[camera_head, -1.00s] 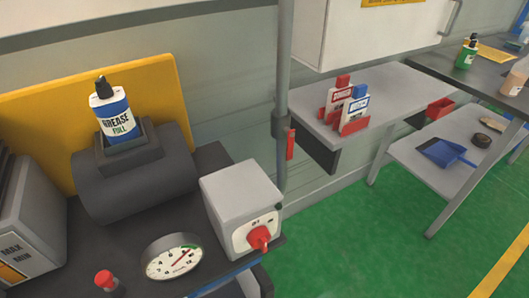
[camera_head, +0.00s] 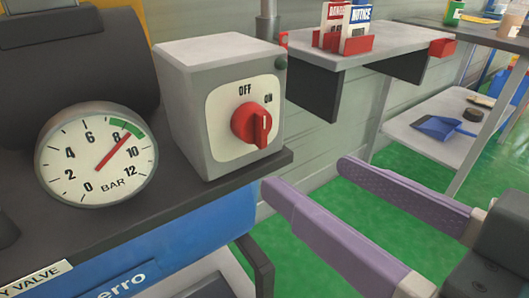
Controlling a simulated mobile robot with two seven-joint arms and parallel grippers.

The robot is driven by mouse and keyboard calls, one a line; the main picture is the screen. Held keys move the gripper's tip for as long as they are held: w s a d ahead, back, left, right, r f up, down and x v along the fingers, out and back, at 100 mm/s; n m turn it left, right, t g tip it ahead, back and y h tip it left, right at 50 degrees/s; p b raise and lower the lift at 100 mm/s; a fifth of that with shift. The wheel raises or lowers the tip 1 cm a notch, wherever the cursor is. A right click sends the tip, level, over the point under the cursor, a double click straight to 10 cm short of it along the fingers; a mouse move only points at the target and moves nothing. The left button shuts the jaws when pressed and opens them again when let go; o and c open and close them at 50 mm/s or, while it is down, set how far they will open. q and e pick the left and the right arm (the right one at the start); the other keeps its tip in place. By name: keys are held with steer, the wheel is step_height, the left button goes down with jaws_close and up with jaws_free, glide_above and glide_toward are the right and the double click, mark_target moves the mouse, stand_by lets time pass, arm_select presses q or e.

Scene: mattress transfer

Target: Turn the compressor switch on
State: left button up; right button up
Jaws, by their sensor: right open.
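The compressor switch is a red rotary knob (camera_head: 252,125) on the pale front plate of a grey box (camera_head: 180,95). The plate reads OFF at the top and ON at the upper right. The knob's raised grip looks roughly upright, and I cannot tell for certain which label it points to. My right gripper (camera_head: 305,175) comes in from the lower right with two purple fingers spread apart. It is open and empty, to the right of and below the knob, and not touching it. My left gripper is not in view.
A round pressure gauge (camera_head: 97,155) marked BAR stands left of the switch box. A dark cylinder (camera_head: 70,65) is behind it. A shelf (camera_head: 400,42) with red holders is behind at the right, and a blue dustpan (camera_head: 440,127) lies on a lower shelf.

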mark_target(263, 137)
steer(key=w+a+b, duration=0.1)
steer(key=w, duration=0.2)
steer(key=w+a+f+t+b, duration=0.1)
steer(key=w+a, duration=0.1)
steer(key=w, duration=0.1)
steer(key=w+a+f+m+t+b, duration=0.1)
steer(key=w, duration=0.2)
steer(key=shift+a, duration=0.3)
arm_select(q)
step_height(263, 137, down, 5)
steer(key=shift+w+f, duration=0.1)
arm_select(e)
steer(key=shift+c, duration=0.2)
jaws_close()
